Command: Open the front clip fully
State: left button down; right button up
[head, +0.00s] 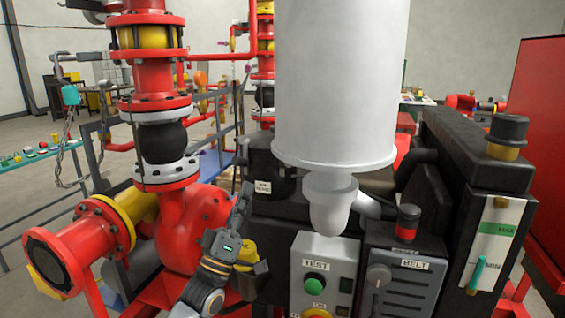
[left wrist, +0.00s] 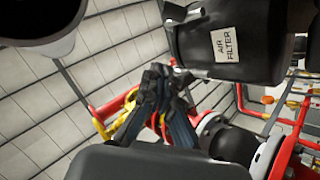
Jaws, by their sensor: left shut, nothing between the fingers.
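The black air filter canister (left wrist: 262,58) with its white "AIR FILTER" label (left wrist: 226,44) is at the upper right in the left wrist view. In the head view its label (head: 263,187) shows beside my left gripper. Small dark parts (left wrist: 175,12) stick out at the canister's left end; I cannot tell whether one is the front clip or how far it is open. My left gripper (head: 243,200) is shut and empty, pointing up just left of the label. In the left wrist view its fingertips (left wrist: 158,75) are close to the canister's lower left end. My right gripper is not in view.
A large white cylinder (head: 338,80) hides what is behind it. Red pump pipework (head: 200,225) stands left of my left gripper. The grey test box (head: 322,265) and belt guard (head: 405,275) are to the right. A railing (head: 55,220) runs at the left.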

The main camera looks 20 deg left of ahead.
aim_at(270, 160)
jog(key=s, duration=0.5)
pick_arm(q)
jog(key=p+x, duration=0.1)
jog(key=x, duration=0.2)
jog(key=p+x, duration=0.2)
jog(key=x, duration=0.2)
jog(key=p+x, duration=0.2)
jog(key=x, duration=0.1)
jog(key=shift+s+r, duration=0.15)
jog(key=shift+r, duration=0.25)
jog(key=shift+d+f+p, duration=0.3)
jog(key=shift+d+f, duration=0.15)
jog(key=shift+f, duration=0.15)
jog(key=shift+d+f+p, duration=0.25)
jog(key=shift+d+f, duration=0.2)
jog(key=shift+f, duration=0.2)
jog(key=shift+d+f, duration=0.45)
jog(key=shift+f, duration=0.15)
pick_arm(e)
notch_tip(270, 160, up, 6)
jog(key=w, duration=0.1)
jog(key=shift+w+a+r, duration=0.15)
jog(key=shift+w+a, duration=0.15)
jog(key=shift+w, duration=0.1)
